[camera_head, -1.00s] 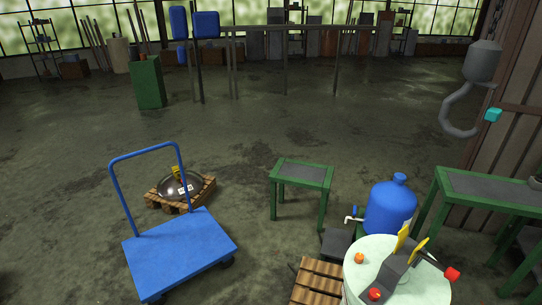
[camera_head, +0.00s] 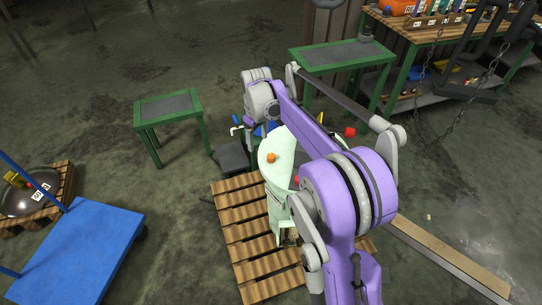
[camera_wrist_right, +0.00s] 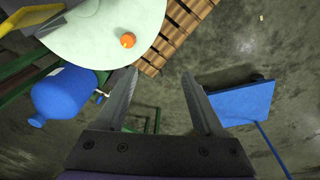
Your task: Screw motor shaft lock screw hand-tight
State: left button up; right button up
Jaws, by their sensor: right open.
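A pale green round drum (camera_head: 275,150) stands on a wooden pallet, partly hidden behind my purple right arm. An orange knob (camera_head: 271,158) is on its top, and a red knob (camera_head: 350,131) shows beyond my arm. In the right wrist view, the drum top (camera_wrist_right: 95,30) with the orange knob (camera_wrist_right: 128,40) lies beyond the fingers, and a yellow part (camera_wrist_right: 22,18) is at the upper left. My right gripper (camera_wrist_right: 160,76) is open with nothing between its fingers. I cannot make out the motor shaft lock screw. My left gripper is not in view.
A blue jug (camera_wrist_right: 65,95) stands beside the drum. The wooden pallet (camera_head: 240,235) lies around the drum's base. A green table (camera_head: 168,106), a blue trolley (camera_head: 85,245) and a workbench (camera_head: 430,30) stand around. Open floor lies between them.

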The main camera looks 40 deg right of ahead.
jog(key=g, duration=0.1)
send_near(271, 156)
jog(key=shift+n, duration=0.5)
jog(key=f, duration=0.4)
jog(key=f+b, duration=0.1)
jog(key=f, duration=0.4)
jog(key=shift+w+d, duration=0.15)
jog(key=shift+d, duration=0.05)
grip_shut()
